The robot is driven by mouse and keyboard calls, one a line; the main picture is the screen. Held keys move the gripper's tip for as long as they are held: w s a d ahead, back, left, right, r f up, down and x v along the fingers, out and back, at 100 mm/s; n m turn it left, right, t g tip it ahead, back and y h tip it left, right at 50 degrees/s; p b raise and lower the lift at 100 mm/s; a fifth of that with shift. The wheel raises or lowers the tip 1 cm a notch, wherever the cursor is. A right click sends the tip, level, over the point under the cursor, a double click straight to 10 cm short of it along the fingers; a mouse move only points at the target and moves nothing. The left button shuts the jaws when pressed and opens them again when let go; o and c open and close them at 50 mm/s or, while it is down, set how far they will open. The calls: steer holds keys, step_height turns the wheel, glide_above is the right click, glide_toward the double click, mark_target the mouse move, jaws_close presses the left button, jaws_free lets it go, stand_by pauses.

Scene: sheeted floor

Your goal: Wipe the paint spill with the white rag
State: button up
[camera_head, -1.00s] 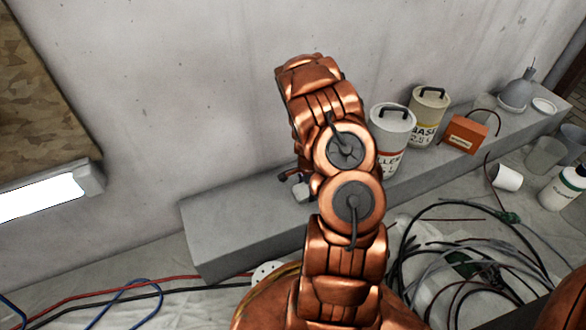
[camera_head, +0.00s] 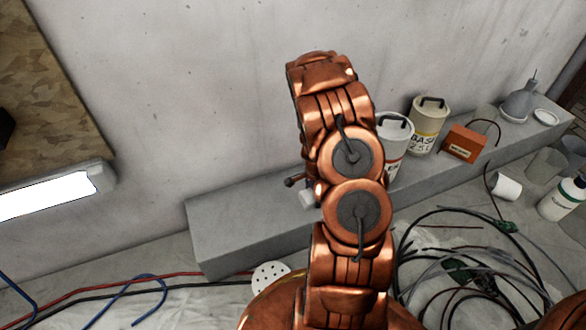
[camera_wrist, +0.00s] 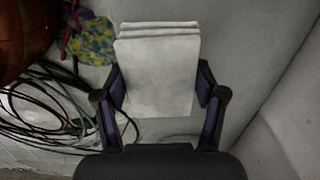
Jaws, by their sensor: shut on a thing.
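In the wrist view, my gripper (camera_wrist: 160,88) is shut on a folded white rag (camera_wrist: 157,78), with one finger on each side of it. The rag is a flat stack of several layers and extends beyond the fingertips. In the head view my copper arm hides the gripper and the rag. I cannot make out a paint spill for certain in either view. A blotchy yellow, blue and green patch (camera_wrist: 92,40) lies at upper left in the wrist view; I cannot tell whether it is cloth or paint.
A grey ledge (camera_head: 240,232) runs along the wall, bearing two paint cans (camera_head: 429,127) and an orange box (camera_head: 465,143). Tangled cables (camera_head: 440,270) lie on the floor at right. A tipped white cup (camera_head: 504,186) and a bottle (camera_head: 561,200) are farther right.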

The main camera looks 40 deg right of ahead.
steer(key=shift+r+p, duration=0.75)
steer(key=shift+r, duration=0.9)
